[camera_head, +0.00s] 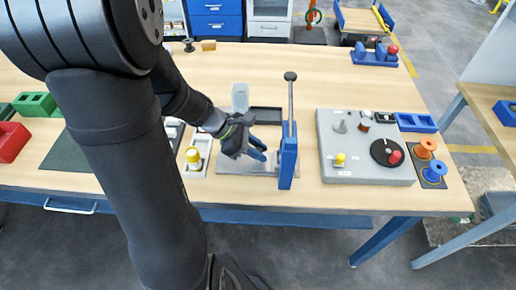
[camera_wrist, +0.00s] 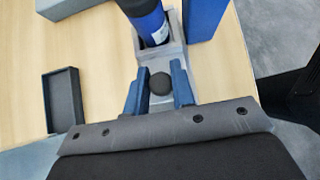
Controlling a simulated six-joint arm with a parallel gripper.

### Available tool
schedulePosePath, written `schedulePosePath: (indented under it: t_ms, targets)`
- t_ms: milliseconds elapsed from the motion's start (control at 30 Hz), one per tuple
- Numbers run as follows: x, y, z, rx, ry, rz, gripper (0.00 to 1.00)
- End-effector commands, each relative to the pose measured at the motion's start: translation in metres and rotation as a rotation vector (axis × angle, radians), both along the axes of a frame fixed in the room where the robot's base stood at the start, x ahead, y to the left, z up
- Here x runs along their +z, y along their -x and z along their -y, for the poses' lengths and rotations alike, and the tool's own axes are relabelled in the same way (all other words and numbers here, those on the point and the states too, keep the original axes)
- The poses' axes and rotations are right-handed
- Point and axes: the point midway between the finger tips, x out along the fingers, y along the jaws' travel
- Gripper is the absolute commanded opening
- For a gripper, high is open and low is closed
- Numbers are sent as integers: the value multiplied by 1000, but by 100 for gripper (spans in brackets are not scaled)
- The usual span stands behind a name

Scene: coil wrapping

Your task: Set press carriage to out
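The press has a blue column (camera_head: 288,160) and a tall rod with a dark knob on top. Its grey base lies on the wooden table. In the wrist view, a grey carriage (camera_wrist: 175,52) lies under a dark and blue cylinder (camera_wrist: 147,22). A round black knob (camera_wrist: 160,84) is on the carriage's near side. My gripper (camera_head: 260,152) is low over the press base, left of the column. In the wrist view, its two blue fingers (camera_wrist: 162,84) stand on either side of the black knob. I cannot tell whether they touch it.
An empty dark tray (camera_wrist: 75,100) lies left of the gripper in the wrist view. In the head view, a grey board (camera_head: 365,180) with knobs and spools stands right of the press. A yellow-topped part (camera_head: 193,158) stands left of my gripper.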

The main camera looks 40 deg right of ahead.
Motion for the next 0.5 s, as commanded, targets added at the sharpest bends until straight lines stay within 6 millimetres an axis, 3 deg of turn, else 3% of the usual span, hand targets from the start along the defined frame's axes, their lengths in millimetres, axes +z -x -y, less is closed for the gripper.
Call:
schedulePosePath:
  t_ms: [267,500]
  targets:
    - [0,-5,-4,2,1,0,0]
    - [1,-32,-30,6,1,1,0]
